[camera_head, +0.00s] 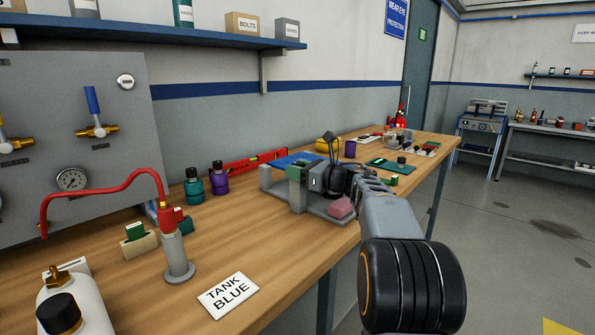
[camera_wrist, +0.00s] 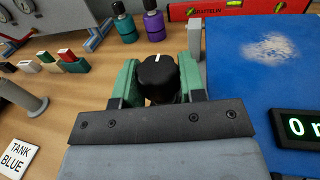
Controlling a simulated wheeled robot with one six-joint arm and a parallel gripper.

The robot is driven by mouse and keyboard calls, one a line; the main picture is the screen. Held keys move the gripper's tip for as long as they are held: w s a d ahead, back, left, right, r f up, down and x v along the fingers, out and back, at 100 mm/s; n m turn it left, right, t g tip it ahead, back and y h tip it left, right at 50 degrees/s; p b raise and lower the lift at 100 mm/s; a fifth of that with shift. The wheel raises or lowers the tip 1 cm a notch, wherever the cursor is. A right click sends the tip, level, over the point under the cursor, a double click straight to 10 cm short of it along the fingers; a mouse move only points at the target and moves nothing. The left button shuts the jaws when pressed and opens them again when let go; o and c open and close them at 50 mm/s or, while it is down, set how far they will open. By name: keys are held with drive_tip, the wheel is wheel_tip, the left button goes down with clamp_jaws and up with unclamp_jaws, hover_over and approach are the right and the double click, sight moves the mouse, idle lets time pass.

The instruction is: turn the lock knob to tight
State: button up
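The lock knob (camera_wrist: 157,78) is black and round with a white mark that points to the far side, toward the top of the wrist view. My gripper (camera_wrist: 159,80) has green fingers, one on each side of the knob. No clear gap shows between the fingers and the knob, so they look shut on it. In the head view my gripper (camera_head: 318,176) reaches over the grey fixture (camera_head: 325,209) on the bench, and the knob is hard to make out there.
The blue plate (camera_wrist: 245,75) and a lit display (camera_wrist: 298,125) lie right of the knob. A red level (camera_wrist: 225,10) and teal and purple bottles (camera_wrist: 153,22) stand behind. A TANK BLUE card (camera_head: 228,294) and a grey post with a red handle (camera_head: 178,255) are at left.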

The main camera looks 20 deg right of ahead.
drive_tip(key=c, duration=0.4)
drive_tip(key=shift+f, duration=0.1)
